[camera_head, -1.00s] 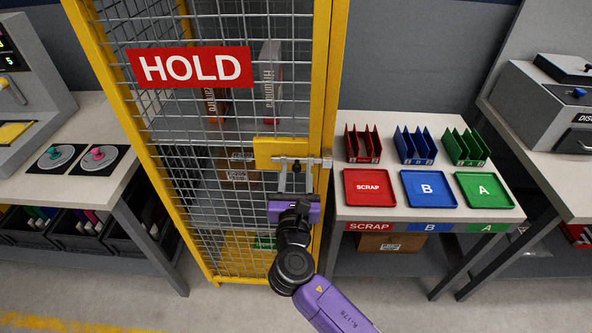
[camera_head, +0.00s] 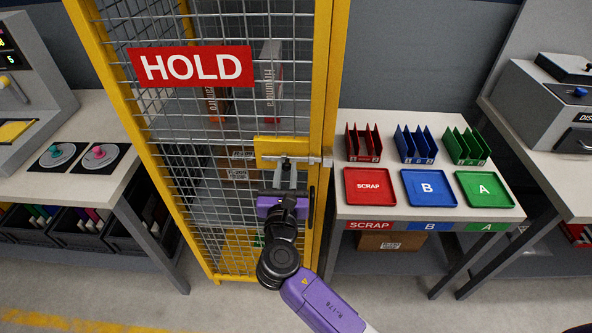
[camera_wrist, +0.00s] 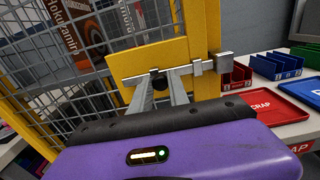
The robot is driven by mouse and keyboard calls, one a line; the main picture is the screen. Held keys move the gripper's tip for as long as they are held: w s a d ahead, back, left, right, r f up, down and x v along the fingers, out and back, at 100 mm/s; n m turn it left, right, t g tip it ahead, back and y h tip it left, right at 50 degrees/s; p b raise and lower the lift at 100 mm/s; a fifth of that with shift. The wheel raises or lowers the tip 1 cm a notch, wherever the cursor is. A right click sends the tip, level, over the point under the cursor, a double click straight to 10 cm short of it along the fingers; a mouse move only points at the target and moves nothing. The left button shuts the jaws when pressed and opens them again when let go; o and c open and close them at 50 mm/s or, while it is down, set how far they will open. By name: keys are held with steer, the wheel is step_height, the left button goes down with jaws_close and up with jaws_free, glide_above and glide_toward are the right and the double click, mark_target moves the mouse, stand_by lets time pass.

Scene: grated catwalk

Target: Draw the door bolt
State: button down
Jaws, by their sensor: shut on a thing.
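The door bolt (camera_head: 303,160) is a grey metal bar lying across a yellow plate on the mesh cage door (camera_head: 220,120). In the wrist view the bolt (camera_wrist: 178,70) runs through small metal brackets toward a square metal keeper (camera_wrist: 225,60) at its right. The bolt's black knob (camera_wrist: 158,80) sits between the fingers of my gripper (camera_wrist: 160,88). My gripper (camera_head: 286,168) is shut on this knob in front of the yellow plate. The fingers partly hide the knob.
A black door handle (camera_head: 311,206) is just right of my gripper. The yellow post (camera_head: 333,90) stands right of the door. A bench with SCRAP (camera_head: 369,187), B and A trays is close on the right. Another bench (camera_head: 70,180) stands left. Parts boxes are behind the mesh.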

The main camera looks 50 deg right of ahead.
steer(key=shift+w+a, duration=0.45)
steer(key=shift+w, duration=0.1)
steer(key=c, duration=1.3)
jaws_free()
steer(key=b+v, duration=0.1)
steer(key=v, duration=0.6)
steer(key=shift+s+a, duration=0.25)
steer(key=shift+a, duration=0.1)
